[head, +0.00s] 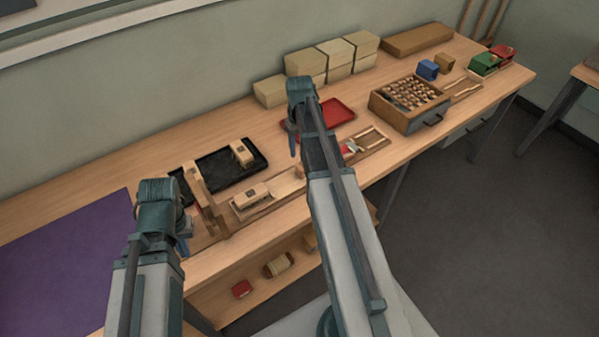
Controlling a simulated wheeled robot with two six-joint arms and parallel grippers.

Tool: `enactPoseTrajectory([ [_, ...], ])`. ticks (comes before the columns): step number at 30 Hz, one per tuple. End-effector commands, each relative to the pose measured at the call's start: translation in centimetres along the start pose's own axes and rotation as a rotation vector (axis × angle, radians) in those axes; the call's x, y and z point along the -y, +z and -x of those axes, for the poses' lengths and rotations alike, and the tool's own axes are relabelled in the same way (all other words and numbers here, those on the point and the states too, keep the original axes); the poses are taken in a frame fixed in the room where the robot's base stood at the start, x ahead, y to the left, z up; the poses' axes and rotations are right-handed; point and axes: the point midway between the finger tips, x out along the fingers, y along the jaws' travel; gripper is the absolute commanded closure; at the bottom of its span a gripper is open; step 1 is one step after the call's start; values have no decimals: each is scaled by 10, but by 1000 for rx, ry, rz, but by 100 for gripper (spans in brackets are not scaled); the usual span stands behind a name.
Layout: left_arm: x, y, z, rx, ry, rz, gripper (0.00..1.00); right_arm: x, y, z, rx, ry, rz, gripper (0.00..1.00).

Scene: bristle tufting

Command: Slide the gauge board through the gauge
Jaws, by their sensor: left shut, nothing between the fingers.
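A wooden upright piece (197,183), which looks like the gauge, stands just right of my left wrist. Right of it, a pale wooden block (250,194) sits in a long shallow wooden tray (268,207). Which piece is the gauge board is not clear. My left gripper (184,238) is shut and empty, low beside the left end of the wooden tray; its wrist partly hides that end. My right gripper (293,143) hangs above the tray, behind its forearm, and its fingers are too small to read.
A black tray (215,172) with a similar block (241,153) lies behind. A red tray (335,112), stacked tan boxes (305,62) and a wooden drawer box (408,104) stand farther back and right. A purple mat (65,260) covers the left. A shelf below holds small items.

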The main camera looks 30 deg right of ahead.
Motion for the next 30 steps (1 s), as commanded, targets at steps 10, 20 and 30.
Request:
enactPoseTrajectory([
  [10,-5,-3,-56,0,0,0,100,0,0,-57,0,0,0,50],
  [20,-9,-6,-98,0,0,0,100,0,0,-99,0,0,0,50],
  [30,-10,-6,-105,0,0,0,100,0,0,-105,0,0,0,50],
])
